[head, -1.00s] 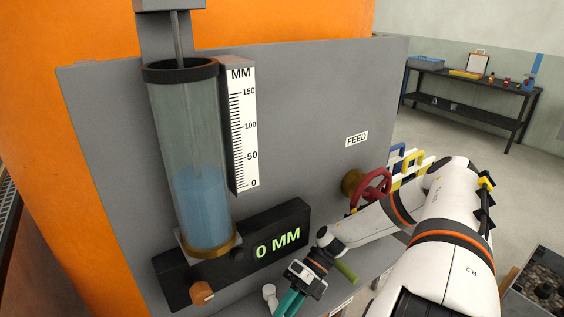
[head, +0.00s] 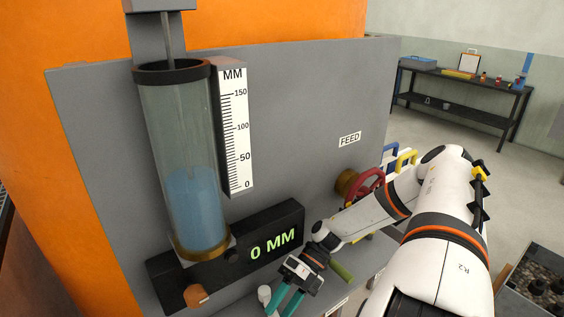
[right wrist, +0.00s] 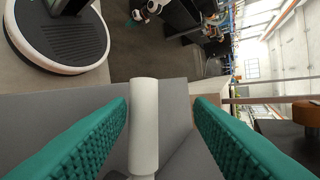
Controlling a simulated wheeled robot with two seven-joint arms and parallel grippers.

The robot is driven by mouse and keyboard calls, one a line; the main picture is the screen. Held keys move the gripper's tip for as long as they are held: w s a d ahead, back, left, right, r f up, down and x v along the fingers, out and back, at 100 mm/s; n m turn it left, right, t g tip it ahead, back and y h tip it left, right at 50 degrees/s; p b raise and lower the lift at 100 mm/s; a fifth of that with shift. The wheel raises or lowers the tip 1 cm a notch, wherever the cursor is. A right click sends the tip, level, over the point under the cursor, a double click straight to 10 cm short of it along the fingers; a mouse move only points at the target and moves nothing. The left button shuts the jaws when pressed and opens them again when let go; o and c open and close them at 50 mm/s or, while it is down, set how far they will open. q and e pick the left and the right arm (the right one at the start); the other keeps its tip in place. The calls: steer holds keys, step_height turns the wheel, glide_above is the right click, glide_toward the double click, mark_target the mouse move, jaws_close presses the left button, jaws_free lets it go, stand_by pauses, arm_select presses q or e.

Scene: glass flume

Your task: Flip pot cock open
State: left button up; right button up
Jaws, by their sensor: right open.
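The glass pot (head: 190,160) stands upright against the grey panel, partly filled with blue water. A copper-coloured knob (head: 196,295) sits below it. A small white upright handle (head: 265,294) stands to the right of that knob; I cannot tell for sure which is the pot cock. My right gripper (head: 281,307) has its teal fingers open near the white handle. In the right wrist view the white handle (right wrist: 144,125) lies between the spread fingers, with a gap on both sides. The fingertips are cut off at the bottom of the head view. My left gripper is not in view.
A display (head: 272,235) reads 0 MM beside a millimetre scale (head: 235,130). A red handwheel (head: 366,188) under the FEED label (head: 350,139) lies behind my right forearm. A green handle (head: 341,270) is right of my wrist. A dark bench (head: 465,90) stands far back.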

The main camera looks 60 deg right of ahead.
step_height(320, 180, up, 8)
steer(key=shift+r, duration=0.2)
steer(key=shift+c, duration=0.5)
